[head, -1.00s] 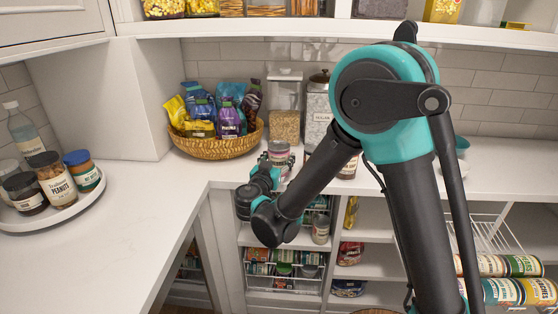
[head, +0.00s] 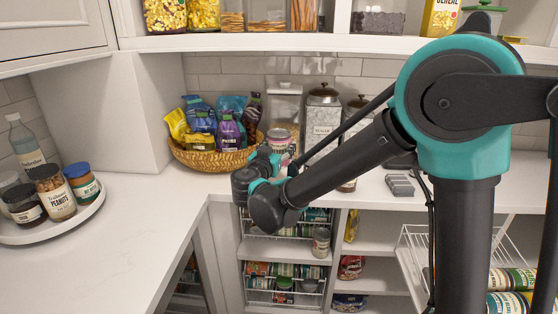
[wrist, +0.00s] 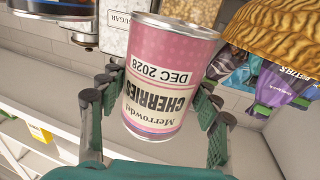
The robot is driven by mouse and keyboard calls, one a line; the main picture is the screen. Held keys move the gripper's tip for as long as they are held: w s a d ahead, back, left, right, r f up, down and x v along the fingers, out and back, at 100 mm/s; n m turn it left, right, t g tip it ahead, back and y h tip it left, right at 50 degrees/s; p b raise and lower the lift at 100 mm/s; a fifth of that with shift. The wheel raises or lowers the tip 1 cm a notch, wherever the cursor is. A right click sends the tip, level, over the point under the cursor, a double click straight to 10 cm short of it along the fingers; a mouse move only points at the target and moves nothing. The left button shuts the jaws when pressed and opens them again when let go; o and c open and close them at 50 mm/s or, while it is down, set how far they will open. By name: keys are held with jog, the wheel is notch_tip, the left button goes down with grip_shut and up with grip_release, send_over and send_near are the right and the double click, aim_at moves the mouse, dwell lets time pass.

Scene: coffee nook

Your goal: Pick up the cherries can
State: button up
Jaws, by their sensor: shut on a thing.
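The cherries can (wrist: 158,85) has a pink and cream label and shows upside down in the wrist view. It sits between the two fingers of my gripper (wrist: 160,104), which are shut on its sides. In the head view, the can (head: 280,139) is above the back counter, just right of the snack basket. My gripper (head: 272,162) is partly hidden there by my own arm links. The can appears held clear of the counter.
The wicker basket (head: 205,160) of bagged snacks stands close on the left. Glass canisters (head: 322,117) stand behind and to the right. A round tray (head: 58,231) with jars is at far left. The left counter (head: 120,225) is mostly clear.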

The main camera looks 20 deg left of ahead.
notch_tip(320, 180, up, 11)
dwell(0.4)
dwell(0.5)
